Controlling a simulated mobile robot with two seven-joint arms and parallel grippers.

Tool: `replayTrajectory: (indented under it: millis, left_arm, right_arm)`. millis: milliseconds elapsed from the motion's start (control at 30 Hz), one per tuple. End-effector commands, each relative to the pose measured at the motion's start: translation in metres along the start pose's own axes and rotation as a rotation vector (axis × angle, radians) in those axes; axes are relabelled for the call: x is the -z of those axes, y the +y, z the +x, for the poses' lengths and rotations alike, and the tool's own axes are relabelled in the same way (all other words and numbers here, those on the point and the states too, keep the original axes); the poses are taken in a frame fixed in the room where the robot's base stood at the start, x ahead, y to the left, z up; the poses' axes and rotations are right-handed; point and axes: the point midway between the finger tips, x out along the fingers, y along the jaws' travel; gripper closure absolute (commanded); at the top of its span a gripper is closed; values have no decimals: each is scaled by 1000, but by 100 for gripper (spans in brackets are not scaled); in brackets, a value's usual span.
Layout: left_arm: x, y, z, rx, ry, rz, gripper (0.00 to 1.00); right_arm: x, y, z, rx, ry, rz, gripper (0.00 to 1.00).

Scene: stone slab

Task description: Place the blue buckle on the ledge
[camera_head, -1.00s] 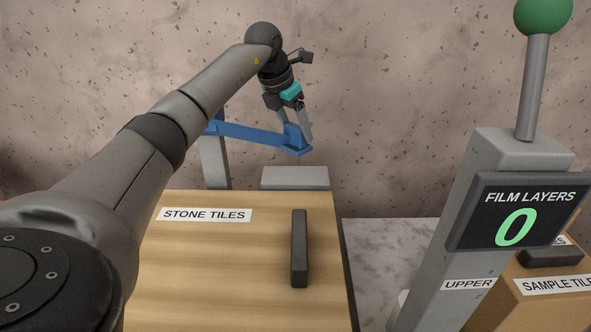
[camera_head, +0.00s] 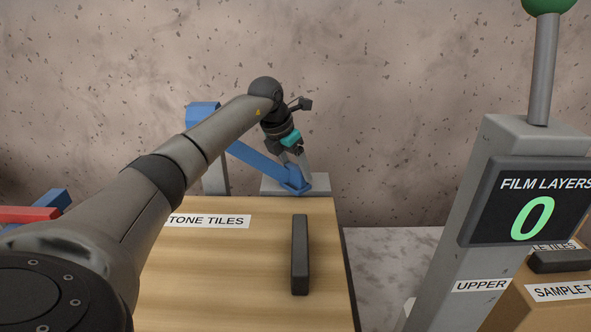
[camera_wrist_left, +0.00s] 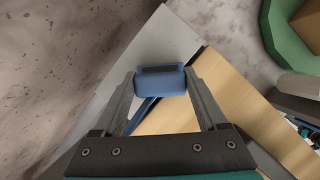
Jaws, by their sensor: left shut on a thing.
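The blue buckle (camera_head: 293,185) is the block at the end of a blue strap (camera_head: 252,157) that slants down from a grey post (camera_head: 214,178). In the left wrist view the buckle (camera_wrist_left: 160,82) sits between the two fingers. My left gripper (camera_head: 297,168) is shut on it, pointing down. The light grey ledge (camera_head: 319,184) is behind the wooden box. The buckle overlaps the ledge in the head view; whether it touches cannot be told. The ledge also shows beyond the buckle in the left wrist view (camera_wrist_left: 164,38). My right gripper is not in view.
A wooden box (camera_head: 225,270) labelled STONE TILES, with a dark handle (camera_head: 300,254), stands in front of the ledge. A grey column with a FILM LAYERS display (camera_head: 528,213) reading 0 stands at right. Red (camera_head: 28,214) and blue pieces lie at far left.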

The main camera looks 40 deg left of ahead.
Motion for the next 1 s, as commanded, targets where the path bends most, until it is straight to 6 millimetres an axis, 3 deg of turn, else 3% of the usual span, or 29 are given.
replayTrajectory:
  millis: [333, 367, 567, 833, 1000]
  left_arm:
    - [1, 0, 2, 0, -1, 0, 84]
    - [1, 0, 2, 0, -1, 0, 24]
    - [1, 0, 2, 0, -1, 0, 2]
    - [0, 0, 1, 0, -2, 0, 0]
    - [-1, 1, -10, -2, -3, 0, 0]
  right_arm:
    - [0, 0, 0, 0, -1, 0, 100]
    - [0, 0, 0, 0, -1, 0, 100]
    - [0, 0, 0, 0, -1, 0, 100]
    - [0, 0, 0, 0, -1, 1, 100]
    - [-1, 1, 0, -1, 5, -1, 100]
